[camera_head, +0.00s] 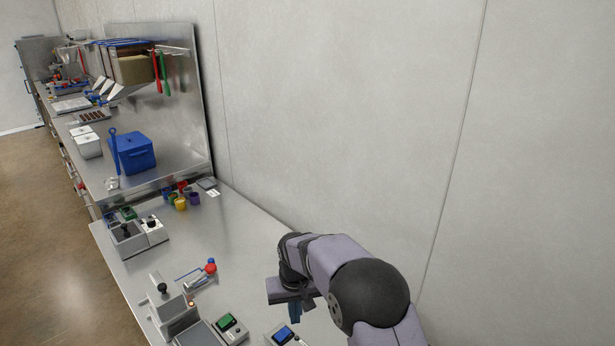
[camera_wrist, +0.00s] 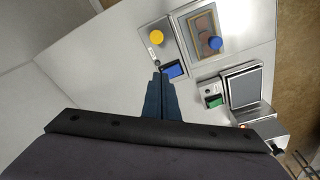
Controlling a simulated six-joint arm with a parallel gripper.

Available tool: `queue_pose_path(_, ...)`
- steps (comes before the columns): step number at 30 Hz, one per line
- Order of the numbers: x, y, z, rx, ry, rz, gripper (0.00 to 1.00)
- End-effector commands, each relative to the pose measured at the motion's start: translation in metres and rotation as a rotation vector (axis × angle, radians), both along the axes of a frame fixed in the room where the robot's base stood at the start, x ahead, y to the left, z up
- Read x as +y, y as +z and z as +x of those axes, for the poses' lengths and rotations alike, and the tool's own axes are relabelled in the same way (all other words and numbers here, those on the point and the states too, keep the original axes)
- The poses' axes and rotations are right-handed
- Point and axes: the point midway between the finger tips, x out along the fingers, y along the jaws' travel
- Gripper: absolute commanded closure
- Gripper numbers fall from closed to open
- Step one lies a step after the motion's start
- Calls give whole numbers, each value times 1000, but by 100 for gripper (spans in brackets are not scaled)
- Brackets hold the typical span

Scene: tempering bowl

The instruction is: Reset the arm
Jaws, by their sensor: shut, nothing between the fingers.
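My gripper (camera_head: 295,312) hangs from my bent arm over the right part of the steel worktop (camera_head: 240,235) in the head view. In the wrist view my gripper's two dark blue fingers (camera_wrist: 160,82) are together with nothing between them.
Small coloured cups (camera_head: 181,201) stand farther back. The wall is close at right.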

Motion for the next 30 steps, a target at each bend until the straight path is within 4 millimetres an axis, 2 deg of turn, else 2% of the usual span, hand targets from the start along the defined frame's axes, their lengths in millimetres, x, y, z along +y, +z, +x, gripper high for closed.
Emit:
queue_pose_path(3, -41, 22, -26, 13, -38, -4, 100)
queue_pose_path(8, -95, 43, -78, 42, -90, -10, 100)
queue_pose_path(12, -134, 53, -133, 67, -133, -14, 100)
queue_pose_path(15, -155, 55, -174, 83, -162, -14, 100)
queue_pose_path(21, -179, 50, -238, 112, -203, -14, 100)
queue_pose_path(24, -185, 48, -258, 120, -215, -13, 100)
queue_pose_path(30, -188, 45, -272, 127, -222, -13, 100)
